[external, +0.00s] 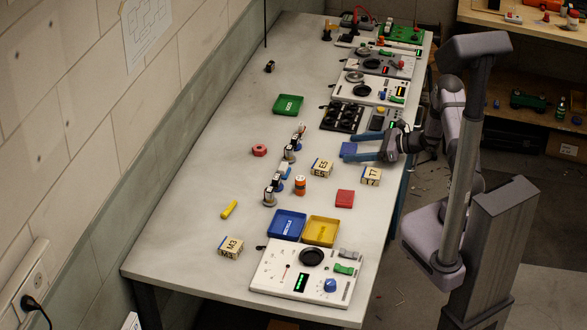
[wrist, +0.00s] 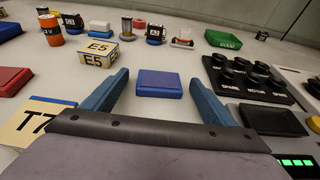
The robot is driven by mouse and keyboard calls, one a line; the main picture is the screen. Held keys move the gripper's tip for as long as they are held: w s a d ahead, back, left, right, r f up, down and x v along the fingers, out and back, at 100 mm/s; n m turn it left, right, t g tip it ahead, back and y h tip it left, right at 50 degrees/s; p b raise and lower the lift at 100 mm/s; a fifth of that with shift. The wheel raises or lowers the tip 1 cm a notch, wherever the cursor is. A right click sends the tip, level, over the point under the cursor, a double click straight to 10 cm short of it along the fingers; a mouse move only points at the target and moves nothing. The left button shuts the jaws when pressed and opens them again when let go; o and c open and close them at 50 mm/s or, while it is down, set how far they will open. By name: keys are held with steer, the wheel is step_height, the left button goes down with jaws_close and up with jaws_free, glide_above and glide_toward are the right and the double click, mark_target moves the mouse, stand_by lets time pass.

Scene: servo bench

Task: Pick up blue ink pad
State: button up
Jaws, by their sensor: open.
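The blue ink pad (wrist: 159,83) lies flat on the bench, between and just beyond the open fingers of my gripper (wrist: 161,88) in the wrist view. In the external view the blue ink pad (external: 348,149) sits at the far finger, partly hidden by it. My gripper (external: 362,152) is low over the bench, with its blue fingers pointing left. The fingers are apart and nothing is held between them. I cannot tell whether a finger touches the pad.
Wooden blocks E5 (external: 322,168) and T7 (external: 370,176) stand near my gripper. A black knob panel (external: 342,117) is close beyond the pad. A red pad (external: 345,198), blue tray (external: 287,225) and yellow tray (external: 321,231) lie nearer the camera. The bench's left side is mostly clear.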

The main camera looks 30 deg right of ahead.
steer(key=c, duration=1.2)
steer(key=shift+r, duration=0.15)
